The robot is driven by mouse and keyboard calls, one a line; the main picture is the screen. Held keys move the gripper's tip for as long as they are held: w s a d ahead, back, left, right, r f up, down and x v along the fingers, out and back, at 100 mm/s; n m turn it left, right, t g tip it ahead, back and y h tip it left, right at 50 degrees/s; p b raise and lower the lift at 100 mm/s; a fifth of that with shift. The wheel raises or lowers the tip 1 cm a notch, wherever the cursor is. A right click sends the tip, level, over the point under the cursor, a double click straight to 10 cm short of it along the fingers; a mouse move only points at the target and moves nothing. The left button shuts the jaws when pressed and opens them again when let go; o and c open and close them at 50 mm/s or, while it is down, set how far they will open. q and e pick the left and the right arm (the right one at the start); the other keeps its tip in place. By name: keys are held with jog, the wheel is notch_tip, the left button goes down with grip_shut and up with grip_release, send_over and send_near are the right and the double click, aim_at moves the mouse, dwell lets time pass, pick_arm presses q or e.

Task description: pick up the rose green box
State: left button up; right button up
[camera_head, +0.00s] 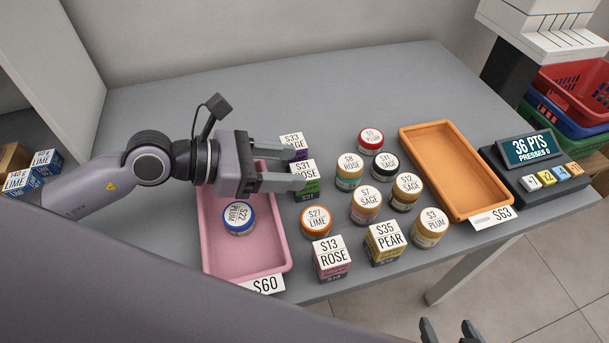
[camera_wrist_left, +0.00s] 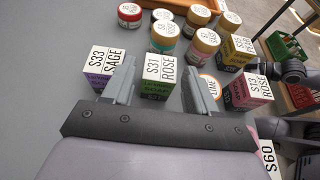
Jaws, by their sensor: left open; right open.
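The green box labelled S31 ROSE (camera_head: 309,187) stands on the grey counter, right of the pink tray. It also shows in the left wrist view (camera_wrist_left: 156,88), between the tips of my open left gripper (camera_wrist_left: 160,82). In the head view my left gripper (camera_head: 291,166) reaches in from the left, its near finger covering part of the box's left side. Whether a finger touches the box I cannot tell. My right gripper (camera_head: 447,326) is open and empty at the bottom edge, its fingertips only in view.
The purple S33 SAGE box (camera_head: 299,143) stands just behind the green box. A S27 LIME jar (camera_head: 315,222), the pink S13 ROSE box (camera_head: 332,262) and several jars stand nearby. An orange tray (camera_head: 458,172) is at right.

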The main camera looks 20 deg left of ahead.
aim_at(308, 169)
pick_arm(q)
jog(key=shift+p+x, duration=0.3)
jog(key=shift+x, duration=2.1)
jog(key=shift+s+f, duration=0.1)
jog(key=shift+f, duration=0.05)
jog(key=c, duration=0.8)
jog(key=shift+o, duration=0.2)
